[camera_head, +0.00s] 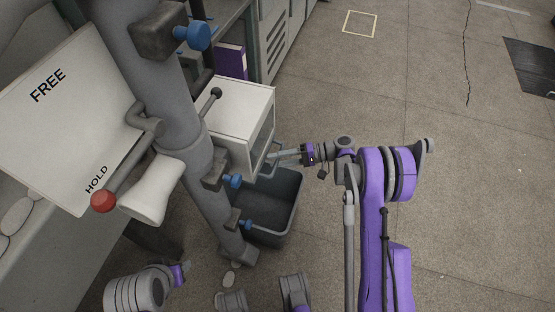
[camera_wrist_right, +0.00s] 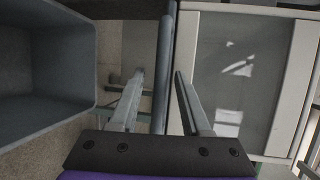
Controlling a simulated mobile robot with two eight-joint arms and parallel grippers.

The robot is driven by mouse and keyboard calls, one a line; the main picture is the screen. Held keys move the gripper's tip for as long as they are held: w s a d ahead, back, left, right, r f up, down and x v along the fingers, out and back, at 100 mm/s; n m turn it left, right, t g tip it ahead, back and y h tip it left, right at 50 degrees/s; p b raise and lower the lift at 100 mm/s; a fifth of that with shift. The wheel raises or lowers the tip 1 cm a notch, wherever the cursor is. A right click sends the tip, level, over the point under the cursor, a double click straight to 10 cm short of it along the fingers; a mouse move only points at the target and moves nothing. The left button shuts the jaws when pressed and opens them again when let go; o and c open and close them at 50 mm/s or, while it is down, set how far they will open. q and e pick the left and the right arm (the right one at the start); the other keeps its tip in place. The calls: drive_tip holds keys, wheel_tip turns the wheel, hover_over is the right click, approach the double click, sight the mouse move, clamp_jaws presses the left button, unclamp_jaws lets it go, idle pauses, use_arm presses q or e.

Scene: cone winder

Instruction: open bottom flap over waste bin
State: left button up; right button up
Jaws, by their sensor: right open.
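The white box (camera_head: 237,108) with a grey window on its side hangs by the column. The dark grey waste bin (camera_head: 293,207) stands on the floor below it, with its mouth open upward. My right gripper (camera_head: 276,157) is open at the box's lower edge, above the bin's far rim. In the right wrist view, a blue-grey bar (camera_wrist_right: 164,55) along the white-framed panel (camera_wrist_right: 186,45) lies between the open fingers (camera_wrist_right: 160,76); I cannot tell whether they touch it. The bottom flap cannot be made out clearly. My left gripper (camera_head: 186,266) is low at the left, its opening unclear.
The grey column (camera_head: 158,85) carries blue knobs (camera_head: 192,36) and a lever with a red ball (camera_head: 104,201). A FREE/HOLD board (camera_head: 65,110) is at the left. A purple binder (camera_head: 231,61) stands behind the box.

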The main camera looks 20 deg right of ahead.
clamp_jaws()
idle(1.4)
